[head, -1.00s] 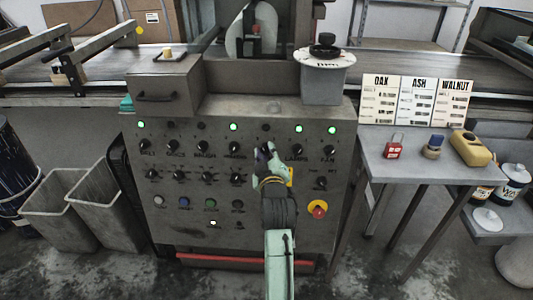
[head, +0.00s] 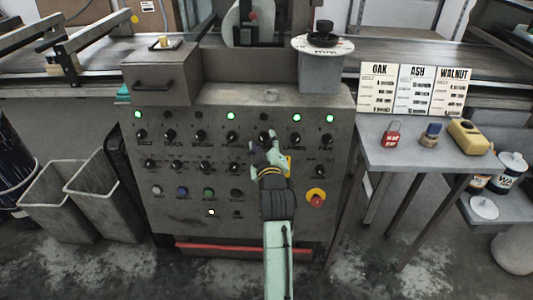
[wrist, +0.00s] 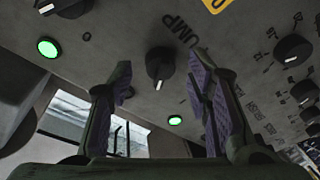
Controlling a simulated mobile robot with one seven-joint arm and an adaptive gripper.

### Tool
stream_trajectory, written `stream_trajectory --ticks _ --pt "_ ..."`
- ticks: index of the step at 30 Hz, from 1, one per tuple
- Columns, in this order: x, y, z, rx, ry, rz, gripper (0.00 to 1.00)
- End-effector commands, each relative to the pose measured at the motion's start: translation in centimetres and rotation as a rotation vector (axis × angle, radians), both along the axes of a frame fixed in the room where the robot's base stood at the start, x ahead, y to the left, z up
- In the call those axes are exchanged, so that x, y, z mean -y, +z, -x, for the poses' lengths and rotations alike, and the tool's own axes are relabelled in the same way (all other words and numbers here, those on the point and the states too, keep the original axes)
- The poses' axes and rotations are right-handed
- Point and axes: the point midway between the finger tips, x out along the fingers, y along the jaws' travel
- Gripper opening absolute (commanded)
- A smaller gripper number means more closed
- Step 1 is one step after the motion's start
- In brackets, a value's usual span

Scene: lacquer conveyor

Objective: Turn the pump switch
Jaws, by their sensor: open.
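The pump switch (wrist: 159,64) is a black round knob with a white pointer mark, on the grey control panel (head: 180,215). Part of its label, "UMP", shows beside it in the wrist view. My gripper (wrist: 163,88) is open, with one purple-padded finger on each side of the knob in that view. I cannot tell whether either finger touches it.
Neighbouring black knobs (wrist: 293,49) and a lit green lamp (wrist: 175,120) are close by on the panel. A red emergency button (head: 316,200) on yellow is at the lower right. A side table (head: 400,157) with a red padlock (head: 392,136) stands at right; bins (head: 50,210) at left.

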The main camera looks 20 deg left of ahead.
Motion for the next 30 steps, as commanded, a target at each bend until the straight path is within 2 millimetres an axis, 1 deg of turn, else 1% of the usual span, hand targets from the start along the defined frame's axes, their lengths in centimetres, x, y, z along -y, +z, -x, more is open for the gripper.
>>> stream_trajectory --ticks 9,12,15,18,21,30 --pt "2.9 0.5 5.9 -0.002 -0.002 0.000 0.45" --pt "3.6 0.7 7.6 -0.002 -0.002 -0.001 0.45" --pt "4.2 0.8 8.8 -0.002 -0.001 0.000 0.45" --pt "4.5 0.9 9.6 -0.001 0.000 0.001 0.45" --pt "4.7 1.0 9.9 -0.001 0.000 0.001 0.45" --pt "4.7 1.0 9.9 -0.001 -0.001 0.000 0.45"
